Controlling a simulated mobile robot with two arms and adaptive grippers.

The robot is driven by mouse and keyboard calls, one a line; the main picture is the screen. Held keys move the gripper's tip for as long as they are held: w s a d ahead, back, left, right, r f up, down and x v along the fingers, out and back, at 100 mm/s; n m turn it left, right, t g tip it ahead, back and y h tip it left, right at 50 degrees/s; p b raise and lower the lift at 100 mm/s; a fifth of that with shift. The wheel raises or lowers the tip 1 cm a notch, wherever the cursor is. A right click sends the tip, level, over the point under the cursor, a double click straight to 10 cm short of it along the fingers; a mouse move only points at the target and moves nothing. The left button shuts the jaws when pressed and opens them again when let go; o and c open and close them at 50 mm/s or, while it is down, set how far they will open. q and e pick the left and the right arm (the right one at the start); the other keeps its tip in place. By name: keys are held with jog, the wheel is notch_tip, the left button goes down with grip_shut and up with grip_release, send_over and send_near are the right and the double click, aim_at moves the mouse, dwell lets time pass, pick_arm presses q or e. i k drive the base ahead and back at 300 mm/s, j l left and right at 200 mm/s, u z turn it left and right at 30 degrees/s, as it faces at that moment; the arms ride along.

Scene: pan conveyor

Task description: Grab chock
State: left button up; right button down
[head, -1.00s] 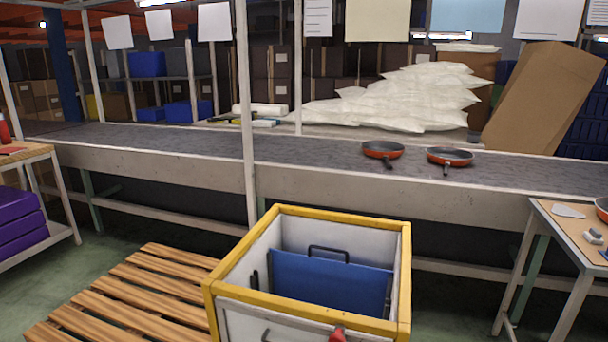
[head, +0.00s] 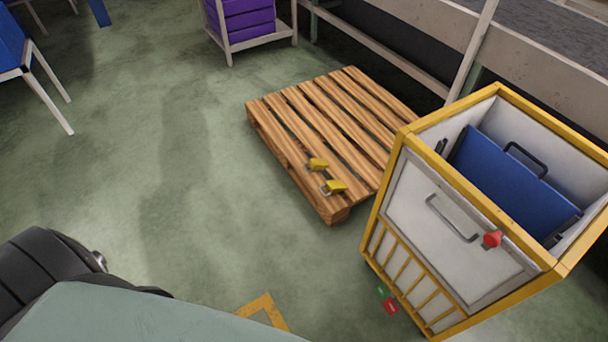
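Two small yellow wedge-like pieces with grey parts, which look like chocks, lie near the front corner of the wooden pallet (head: 326,114). One chock (head: 317,164) is slightly farther back, and the other chock (head: 335,187) is closer to the pallet's front edge. They are a short way apart, with nothing touching them from above. Neither of my grippers is in view.
A yellow-framed white cart (head: 425,214) with a blue panel (head: 505,180) inside stands right of the pallet. Small red and green parts are low at its base. A conveyor (head: 416,40) runs behind. Green floor (head: 190,150) left of the pallet is clear.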

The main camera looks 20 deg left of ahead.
aim_at(333, 187)
jog(key=u, duration=0.55)
jog(key=z, duration=0.35)
jog(key=i+j+z, duration=0.25)
jog(key=z, duration=0.2)
jog(key=i+j+z, duration=0.15)
jog(key=j+z, duration=0.3)
